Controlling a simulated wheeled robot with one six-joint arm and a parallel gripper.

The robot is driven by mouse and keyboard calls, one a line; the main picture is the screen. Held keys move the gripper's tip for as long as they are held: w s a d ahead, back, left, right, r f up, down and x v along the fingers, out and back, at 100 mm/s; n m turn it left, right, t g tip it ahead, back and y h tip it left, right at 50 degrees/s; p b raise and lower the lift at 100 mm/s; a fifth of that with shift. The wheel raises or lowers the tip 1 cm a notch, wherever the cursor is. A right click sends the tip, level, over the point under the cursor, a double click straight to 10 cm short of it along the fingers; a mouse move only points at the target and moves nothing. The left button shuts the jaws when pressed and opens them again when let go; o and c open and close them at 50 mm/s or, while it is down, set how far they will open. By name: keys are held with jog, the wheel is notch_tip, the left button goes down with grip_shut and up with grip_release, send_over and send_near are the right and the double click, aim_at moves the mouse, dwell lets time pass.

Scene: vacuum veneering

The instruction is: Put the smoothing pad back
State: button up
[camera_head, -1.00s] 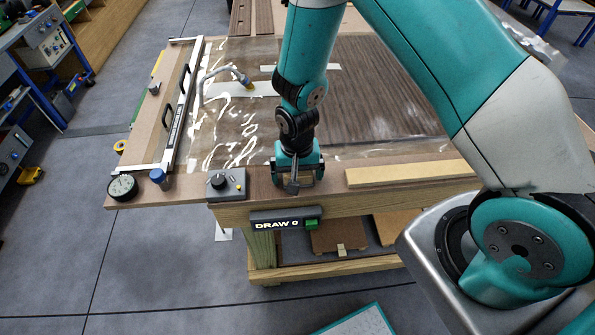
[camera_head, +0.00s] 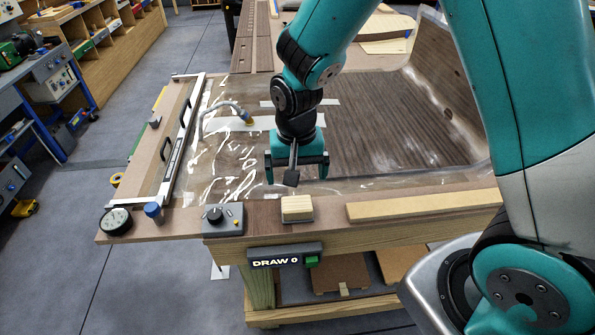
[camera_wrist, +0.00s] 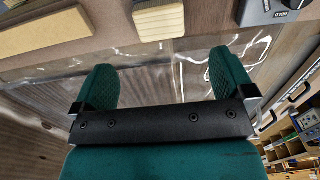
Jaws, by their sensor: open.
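The smoothing pad (camera_head: 297,207), a small tan block with a pale grey base, sits flat on the bench's front ledge. It is between the black-knobbed control box and a long pale wooden strip. In the wrist view the pad (camera_wrist: 158,17) shows at the top, beyond my fingertips. My gripper (camera_head: 297,175) is open and empty. It hangs pointing down, raised behind the pad and apart from it. In the wrist view the fingers of my gripper (camera_wrist: 164,78) are spread wide with nothing between them.
The control box (camera_head: 223,219) is left of the pad, and the wooden strip (camera_head: 423,204) is right of it. A blue-capped item (camera_head: 153,210) and a round gauge (camera_head: 116,221) stand farther left. Clear film over dark veneer (camera_head: 385,120) covers the bench behind.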

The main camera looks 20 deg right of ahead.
jog(key=s+a+r+n+y, duration=0.2)
jog(key=s+r+n, duration=0.3)
jog(key=s+r, duration=0.4)
jog(key=s+a+r+n+y, duration=0.2)
jog(key=s+r+n, duration=0.3)
jog(key=s+r, duration=0.3)
jog(key=shift+s+a+r+n, duration=0.2)
jog(key=shift+s+r+n, duration=0.2)
jog(key=shift+s, duration=0.35)
dwell(0.4)
